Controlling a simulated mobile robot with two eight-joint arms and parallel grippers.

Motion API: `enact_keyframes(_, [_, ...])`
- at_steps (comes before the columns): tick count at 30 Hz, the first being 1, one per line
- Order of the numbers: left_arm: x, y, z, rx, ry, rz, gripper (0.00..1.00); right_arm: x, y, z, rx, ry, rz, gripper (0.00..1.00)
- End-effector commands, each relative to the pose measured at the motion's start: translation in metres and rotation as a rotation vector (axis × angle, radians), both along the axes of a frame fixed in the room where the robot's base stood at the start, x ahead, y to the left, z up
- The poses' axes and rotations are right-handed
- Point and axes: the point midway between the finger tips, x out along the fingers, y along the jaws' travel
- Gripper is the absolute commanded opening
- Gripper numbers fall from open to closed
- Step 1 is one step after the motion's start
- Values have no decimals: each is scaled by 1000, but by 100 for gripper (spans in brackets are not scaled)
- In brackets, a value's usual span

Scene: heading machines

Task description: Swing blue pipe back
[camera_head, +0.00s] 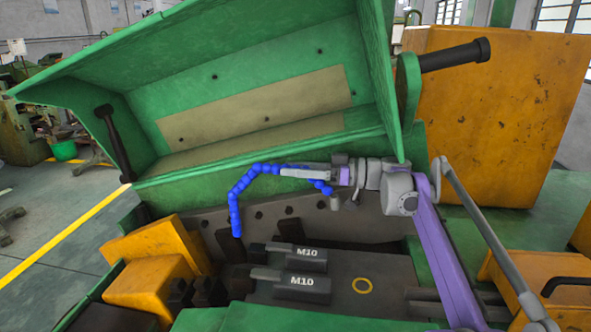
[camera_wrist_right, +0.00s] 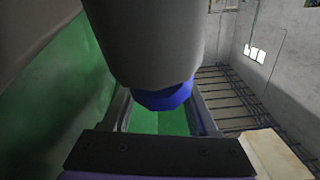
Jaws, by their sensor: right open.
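The blue pipe (camera_head: 234,205) is a jointed, beaded hose in the head view. It hangs in front of the green machine, arching up from its lower left end and running right to my right gripper. Its right end shows just below the gripper. My right gripper (camera_head: 295,172) is open and lies across the upper stretch of the pipe; whether it touches it I cannot tell. In the right wrist view a blue piece (camera_wrist_right: 165,97) shows between the fingers, beneath a large grey cylinder (camera_wrist_right: 155,45). My left gripper is not in view.
The raised green cover (camera_head: 225,155) stands behind the pipe. Two dark blocks marked M10 (camera_head: 300,252) lie below on the machine bed. Yellow blocks (camera_head: 150,265) are at the lower left, and a large yellow cabinet (camera_head: 500,110) stands at the right.

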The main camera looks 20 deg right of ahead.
Motion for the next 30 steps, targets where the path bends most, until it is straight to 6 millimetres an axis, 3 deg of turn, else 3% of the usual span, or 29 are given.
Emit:
enact_keyframes(8, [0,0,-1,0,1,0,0,-2,-5,-1,-1,0,1,60])
enact_keyframes(21, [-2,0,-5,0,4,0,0,-32,-79,-1,-1,1,-2,60])
enact_keyframes(30, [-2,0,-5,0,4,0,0,-41,-100,-1,0,0,1,60])
